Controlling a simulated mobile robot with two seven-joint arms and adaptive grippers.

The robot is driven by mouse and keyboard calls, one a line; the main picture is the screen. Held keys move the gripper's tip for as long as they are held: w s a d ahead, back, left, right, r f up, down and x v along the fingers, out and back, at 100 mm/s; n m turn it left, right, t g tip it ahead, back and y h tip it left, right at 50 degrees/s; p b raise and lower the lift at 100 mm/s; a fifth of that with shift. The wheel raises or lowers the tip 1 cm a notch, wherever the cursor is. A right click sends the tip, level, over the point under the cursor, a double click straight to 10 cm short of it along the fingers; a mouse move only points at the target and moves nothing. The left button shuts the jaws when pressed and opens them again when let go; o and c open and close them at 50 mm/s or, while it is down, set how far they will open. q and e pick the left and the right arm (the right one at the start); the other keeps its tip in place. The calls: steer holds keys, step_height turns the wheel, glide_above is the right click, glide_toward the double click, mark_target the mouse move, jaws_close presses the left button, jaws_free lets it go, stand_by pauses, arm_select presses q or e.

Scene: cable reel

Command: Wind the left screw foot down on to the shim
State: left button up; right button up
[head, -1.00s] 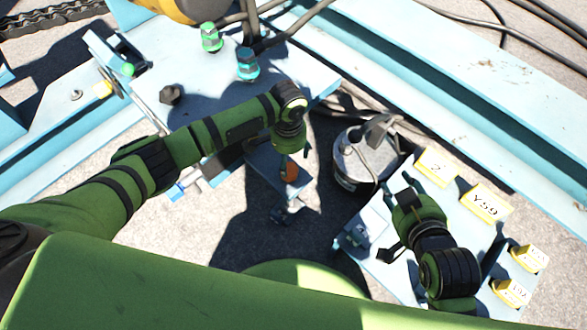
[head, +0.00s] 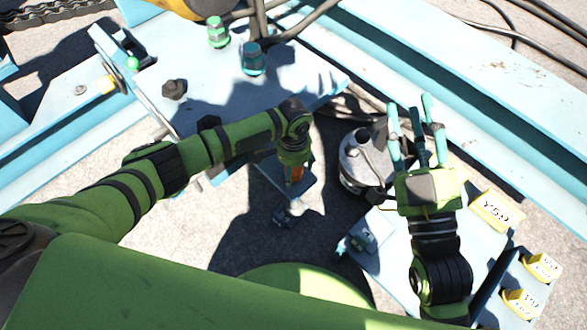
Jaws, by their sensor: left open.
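My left gripper (head: 294,155) points down over a small blue plate (head: 275,185) at the middle of the head view. An orange piece (head: 296,174) shows just below it, beside the plate. My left gripper is open, but its fingertips are mostly hidden beneath its own wrist. I cannot tell whether it touches the orange piece. A small dark blue clamp-like part (head: 288,216) sits lower, in shadow. I cannot make out the screw foot or the shim clearly. My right gripper (head: 415,112) has its teal fingers spread, pointing up the picture, and is empty.
A grey metal canister (head: 362,160) stands between the two grippers. A pale blue board (head: 480,262) at the right carries yellow labelled blocks (head: 497,211). A blue frame with green (head: 218,33) and teal (head: 253,60) bolts lies at the upper left. Cables cross behind.

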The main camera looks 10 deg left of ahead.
arm_select(q)
steer(key=shift+f, duration=0.35)
arm_select(e)
steer(key=shift+s+a+r+t+y, duration=0.1)
steer(key=shift+s+r+t+y, duration=0.15)
steer(key=shift+r, duration=0.2)
steer(key=shift+s+a+r+t+y, duration=0.15)
steer(key=shift+r+t, duration=0.1)
steer(key=shift+r, duration=0.2)
steer(key=shift+d, duration=0.1)
arm_select(q)
steer(key=c, duration=1.2)
steer(key=shift+o, duration=0.2)
